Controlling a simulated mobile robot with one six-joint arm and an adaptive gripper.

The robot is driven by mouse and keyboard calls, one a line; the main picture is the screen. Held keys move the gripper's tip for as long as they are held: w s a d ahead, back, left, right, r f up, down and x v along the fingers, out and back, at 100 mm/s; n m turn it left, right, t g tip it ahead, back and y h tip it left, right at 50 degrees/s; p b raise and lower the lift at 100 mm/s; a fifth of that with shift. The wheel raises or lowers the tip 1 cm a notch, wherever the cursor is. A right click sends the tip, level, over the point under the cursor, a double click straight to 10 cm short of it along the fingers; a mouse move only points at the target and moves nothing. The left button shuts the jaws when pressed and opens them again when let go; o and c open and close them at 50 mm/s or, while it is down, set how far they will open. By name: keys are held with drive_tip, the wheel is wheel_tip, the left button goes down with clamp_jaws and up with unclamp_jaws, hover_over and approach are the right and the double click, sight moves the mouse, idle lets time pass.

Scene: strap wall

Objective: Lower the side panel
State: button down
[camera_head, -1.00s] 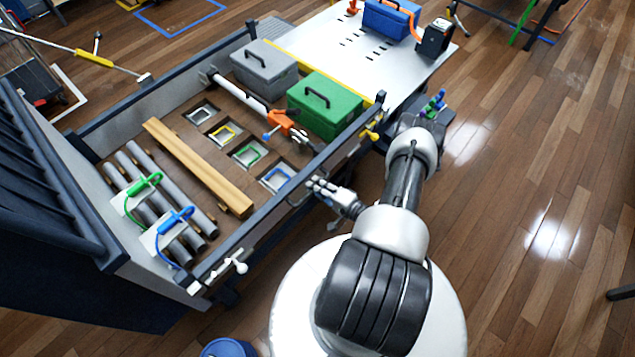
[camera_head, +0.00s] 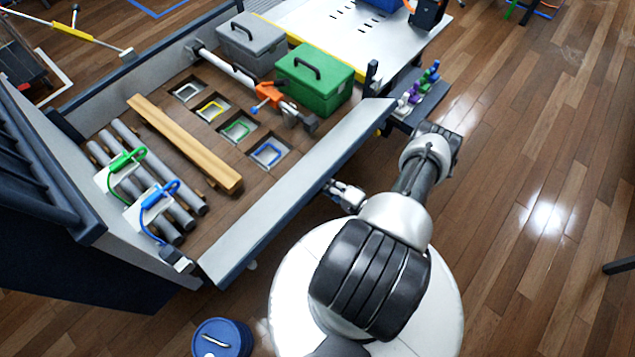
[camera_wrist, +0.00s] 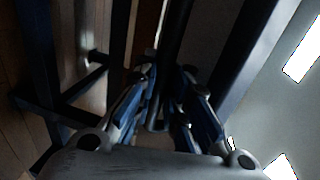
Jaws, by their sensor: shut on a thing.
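The side panel (camera_head: 300,190) runs along the near side of the cargo bed. It is tilted outward, with its pale inner face showing. My gripper (camera_head: 338,188) is at the outer side of the panel, below its outer edge. In the wrist view my gripper (camera_wrist: 168,100) has its fingers closed around a dark bar (camera_wrist: 174,40), which seems to belong to the panel. The exact grip is in shadow. The panel's outer face and the latches are hidden in the head view.
The bed (camera_head: 215,225) carries a green box (camera_head: 315,85), a grey box (camera_head: 250,45), a wooden beam (camera_head: 185,145) and several grey pipes (camera_head: 140,160). A blue drum (camera_head: 222,338) stands on the floor beside my base.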

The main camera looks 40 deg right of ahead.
wheel_tip(320, 180, down, 7)
drive_tip(key=shift+s, duration=0.2)
idle(0.4)
drive_tip(key=shift+d, duration=0.1)
idle(0.3)
drive_tip(key=c, duration=1.9)
unclamp_jaws()
drive_tip(key=shift+w, duration=0.1)
drive_tip(key=v, duration=1.2)
